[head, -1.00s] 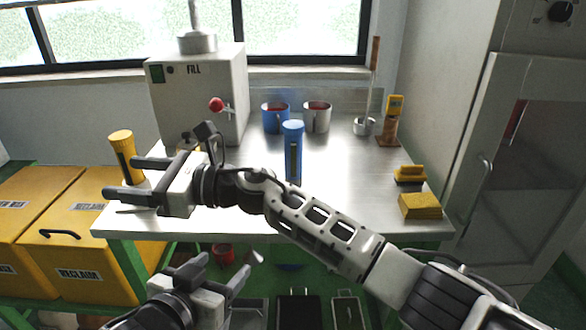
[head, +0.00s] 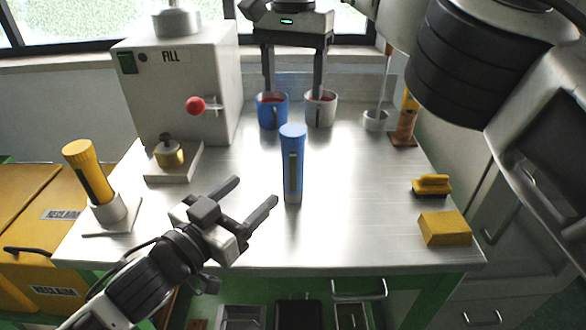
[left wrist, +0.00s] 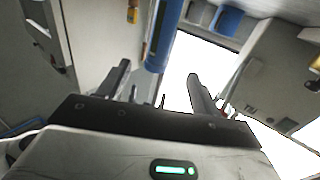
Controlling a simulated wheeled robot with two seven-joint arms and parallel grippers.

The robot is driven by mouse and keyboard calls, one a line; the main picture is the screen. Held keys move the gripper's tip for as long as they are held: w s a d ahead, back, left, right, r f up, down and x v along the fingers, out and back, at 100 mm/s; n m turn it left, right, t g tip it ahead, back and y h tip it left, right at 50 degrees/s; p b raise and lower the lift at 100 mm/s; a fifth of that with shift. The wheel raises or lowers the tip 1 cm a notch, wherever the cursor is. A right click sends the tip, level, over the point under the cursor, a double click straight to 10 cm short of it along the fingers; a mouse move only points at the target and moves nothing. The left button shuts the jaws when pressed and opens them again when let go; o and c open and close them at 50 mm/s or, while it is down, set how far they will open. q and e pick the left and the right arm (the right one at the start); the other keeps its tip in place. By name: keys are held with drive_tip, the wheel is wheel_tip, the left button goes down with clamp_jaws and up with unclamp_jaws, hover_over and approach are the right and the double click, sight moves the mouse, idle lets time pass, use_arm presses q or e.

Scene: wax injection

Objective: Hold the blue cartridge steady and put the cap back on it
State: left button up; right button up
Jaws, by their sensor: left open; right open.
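The blue cartridge (head: 292,180) stands upright in the middle of the steel table. A wider blue cap-like top (head: 293,131) sits on its upper end; I cannot tell how firmly it is seated. My left gripper (head: 253,192) is open and empty, just left of and in front of the cartridge, its fingers pointing toward it. In the left wrist view the cartridge (left wrist: 163,40) shows beyond the open fingers (left wrist: 160,85), not between them. My right gripper (head: 293,92) is open and empty, fingers pointing down, above the cartridge in the picture.
The fill machine (head: 180,90) with its red knob stands at the back left. A yellow cartridge (head: 88,170) stands in a holder at the left. A blue mug (head: 272,112) and a grey mug (head: 321,110) stand behind. A brush (head: 431,186) and yellow block (head: 445,229) lie right.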

sight(299, 150)
use_arm(q)
drive_tip(key=x, duration=1.6)
use_arm(e)
drive_tip(key=shift+f, duration=0.1)
use_arm(q)
clamp_jaws()
drive_tip(key=shift+f, duration=0.1)
use_arm(e)
drive_tip(key=m, duration=0.3)
drive_tip(key=shift+m, duration=0.4)
drive_tip(key=m, duration=0.5)
